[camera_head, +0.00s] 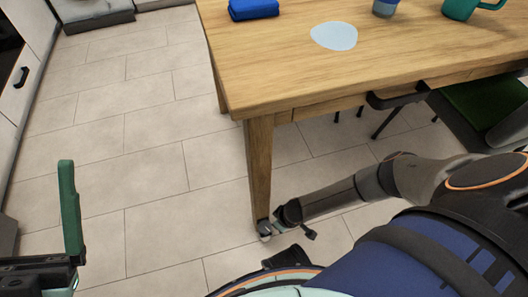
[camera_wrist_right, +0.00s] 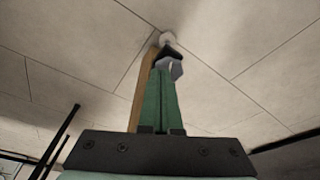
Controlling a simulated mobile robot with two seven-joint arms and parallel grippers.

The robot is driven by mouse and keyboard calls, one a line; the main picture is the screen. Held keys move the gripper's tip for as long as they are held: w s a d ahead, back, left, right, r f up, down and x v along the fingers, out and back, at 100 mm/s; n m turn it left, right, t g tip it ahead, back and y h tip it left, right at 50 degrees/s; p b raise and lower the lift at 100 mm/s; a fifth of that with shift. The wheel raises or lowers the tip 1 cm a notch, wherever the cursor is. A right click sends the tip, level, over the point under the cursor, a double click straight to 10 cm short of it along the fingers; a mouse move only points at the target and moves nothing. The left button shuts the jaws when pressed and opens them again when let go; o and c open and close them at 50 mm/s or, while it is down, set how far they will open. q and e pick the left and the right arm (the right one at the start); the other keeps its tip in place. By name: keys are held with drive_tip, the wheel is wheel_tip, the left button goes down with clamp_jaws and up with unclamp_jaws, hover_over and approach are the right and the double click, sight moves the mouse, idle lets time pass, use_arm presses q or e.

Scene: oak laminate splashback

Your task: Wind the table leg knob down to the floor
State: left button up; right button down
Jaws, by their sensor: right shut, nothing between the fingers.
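The wooden table leg (camera_head: 259,165) stands under the table's near left corner. A small pale round knob (camera_head: 265,238) shows at its foot by the floor, partly hidden by my gripper. My right gripper (camera_head: 270,229) is low beside the leg's foot. Its green fingers (camera_wrist_right: 168,75) are shut together with nothing between them; whether the tips touch the knob I cannot tell. My left gripper (camera_head: 70,200) is away to the left; one green finger stands at its palm's end, the other is out of view.
A green-seated chair (camera_head: 490,105) is at right. Tiled floor (camera_head: 150,130) left of the leg is clear.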

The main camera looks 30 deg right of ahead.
sight(265, 228)
use_arm(q)
drive_tip(key=f+b, duration=0.2)
drive_tip(key=f, duration=0.1)
drive_tip(key=f+b, duration=0.1)
drive_tip(key=shift+w+d+f+b, duration=0.1)
drive_tip(key=shift+d+f+b, duration=0.2)
drive_tip(key=shift+f, duration=0.1)
use_arm(e)
drive_tip(key=x, duration=0.2)
drive_tip(key=s+x, duration=0.1)
drive_tip(key=x, duration=0.2)
drive_tip(key=shift+d+f, duration=0.15)
drive_tip(key=shift+f, duration=0.3)
drive_tip(key=shift+w+a, duration=0.25)
drive_tip(key=shift+a, duration=0.05)
use_arm(q)
drive_tip(key=shift+r, duration=0.2)
use_arm(e)
drive_tip(key=shift+s+a, duration=0.1)
drive_tip(key=shift+a, duration=0.1)
use_arm(q)
drive_tip(key=shift+a+r+p, duration=0.15)
drive_tip(key=shift+r+p, duration=0.5)
drive_tip(key=shift+p, duration=0.15)
use_arm(e)
drive_tip(key=shift+s+a, duration=0.25)
drive_tip(key=shift+a, duration=0.9)
drive_tip(key=shift+w+a+r, duration=0.1)
drive_tip(key=shift+w+a, duration=0.05)
